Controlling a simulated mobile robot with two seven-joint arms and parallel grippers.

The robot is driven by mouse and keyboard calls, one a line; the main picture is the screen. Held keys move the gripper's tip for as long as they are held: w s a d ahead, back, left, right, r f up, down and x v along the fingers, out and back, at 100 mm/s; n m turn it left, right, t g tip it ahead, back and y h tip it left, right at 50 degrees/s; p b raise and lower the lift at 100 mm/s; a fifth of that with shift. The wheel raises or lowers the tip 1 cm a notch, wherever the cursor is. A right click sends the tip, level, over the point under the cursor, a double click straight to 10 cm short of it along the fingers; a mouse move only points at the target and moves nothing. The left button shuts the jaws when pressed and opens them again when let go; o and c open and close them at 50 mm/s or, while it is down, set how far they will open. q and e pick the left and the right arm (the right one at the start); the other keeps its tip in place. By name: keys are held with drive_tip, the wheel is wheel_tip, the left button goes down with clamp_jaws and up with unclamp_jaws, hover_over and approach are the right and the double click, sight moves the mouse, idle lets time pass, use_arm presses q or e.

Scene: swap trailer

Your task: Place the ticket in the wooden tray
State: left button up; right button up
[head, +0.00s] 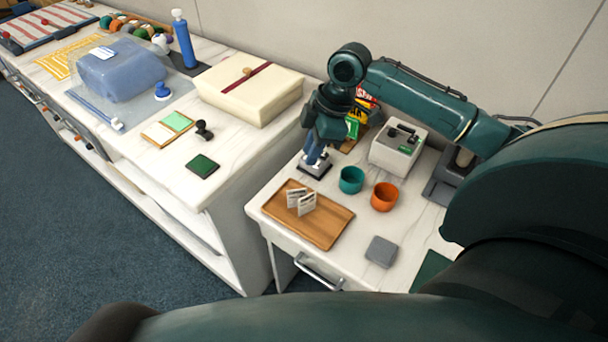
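The wooden tray (325,232) lies on the white counter at the front left of the right-hand section. White printed paper, which looks like the ticket (306,204), rests in the left part of the tray. It stands partly raised, and I cannot tell if it is one folded piece or two. My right gripper (317,160) points down behind the tray, apart from the paper. Its fingertips are at a small grey block with a dark base (314,170); whether they grip it is too small to tell. My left gripper is out of view.
A teal cup (351,180) and an orange cup (384,197) stand right of the tray. A grey box device (397,150) is behind them. A grey square (381,251) lies in front. A cream box (248,89) sits on the higher left counter.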

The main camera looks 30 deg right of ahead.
drive_tip(key=s+a+f+m+t+y, duration=0.2)
drive_tip(key=s+a+f+m+t, duration=0.15)
drive_tip(key=a+f, duration=0.85)
drive_tip(key=s+a+f+m+t+h, duration=0.1)
drive_tip(key=s+f+m+t, duration=0.1)
drive_tip(key=s, duration=0.3)
drive_tip(key=s+f+m+t+h, duration=0.1)
drive_tip(key=s+f+m+t, duration=0.2)
drive_tip(key=s+m, duration=0.2)
drive_tip(key=shift+s+a, duration=0.4)
drive_tip(key=shift+s, duration=0.3)
drive_tip(key=shift+t, duration=0.25)
